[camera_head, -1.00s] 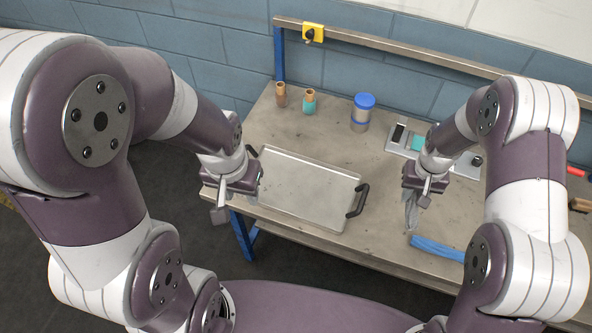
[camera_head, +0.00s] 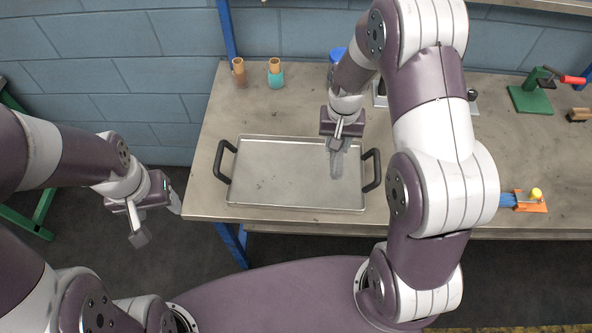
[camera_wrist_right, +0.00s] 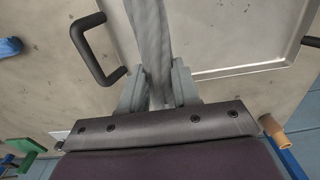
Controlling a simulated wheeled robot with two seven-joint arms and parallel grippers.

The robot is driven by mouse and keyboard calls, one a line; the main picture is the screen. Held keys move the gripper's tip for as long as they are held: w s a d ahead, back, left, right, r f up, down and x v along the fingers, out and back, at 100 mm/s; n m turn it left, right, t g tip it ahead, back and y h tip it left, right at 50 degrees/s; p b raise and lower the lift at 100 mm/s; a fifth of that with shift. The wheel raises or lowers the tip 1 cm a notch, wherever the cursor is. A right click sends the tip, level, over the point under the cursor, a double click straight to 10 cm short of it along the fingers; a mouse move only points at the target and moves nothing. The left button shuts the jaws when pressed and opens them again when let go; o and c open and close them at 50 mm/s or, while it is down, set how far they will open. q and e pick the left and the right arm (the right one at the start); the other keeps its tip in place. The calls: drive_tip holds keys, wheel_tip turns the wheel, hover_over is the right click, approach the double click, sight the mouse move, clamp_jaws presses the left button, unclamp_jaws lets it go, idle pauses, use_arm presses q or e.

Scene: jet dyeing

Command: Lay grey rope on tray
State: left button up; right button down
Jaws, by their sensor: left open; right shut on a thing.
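The grey rope (camera_head: 337,163) hangs as a bundle from my right gripper (camera_head: 341,140), which is shut on it. Both are over the right part of the metal tray (camera_head: 262,193), inside its right handle. In the right wrist view the rope (camera_wrist_right: 150,40) runs up from between the fingers of the gripper (camera_wrist_right: 158,88), and the tray (camera_wrist_right: 230,40) lies beneath. I cannot tell whether the rope's lower end touches the tray. My left gripper (camera_head: 158,215) is open and empty, left of the table's front left corner.
The tray lies on the worktable (camera_head: 300,100). Behind it stand two small cones (camera_head: 275,78) and a blue-lidded jar (camera_head: 336,54), partly hidden by my right arm. A green-based tool (camera_head: 530,98) and an orange piece (camera_head: 530,204) are at the right.

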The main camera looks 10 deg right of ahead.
hover_over(297, 179)
drive_tip(key=f, duration=0.7)
drive_tip(key=shift+w+d+p, duration=0.15)
drive_tip(key=shift+w+p, duration=0.05)
drive_tip(key=shift+p, duration=0.15)
drive_tip(key=shift+s+f, duration=0.15)
drive_tip(key=shift+f, duration=0.05)
wheel_tip(297, 179, down, 4)
drive_tip(key=shift+r+p, duration=0.1)
drive_tip(key=shift+p, duration=0.25)
drive_tip(key=shift+a, duration=0.2)
use_arm(q)
drive_tip(key=shift+w+a, duration=0.3)
drive_tip(key=shift+w, duration=0.1)
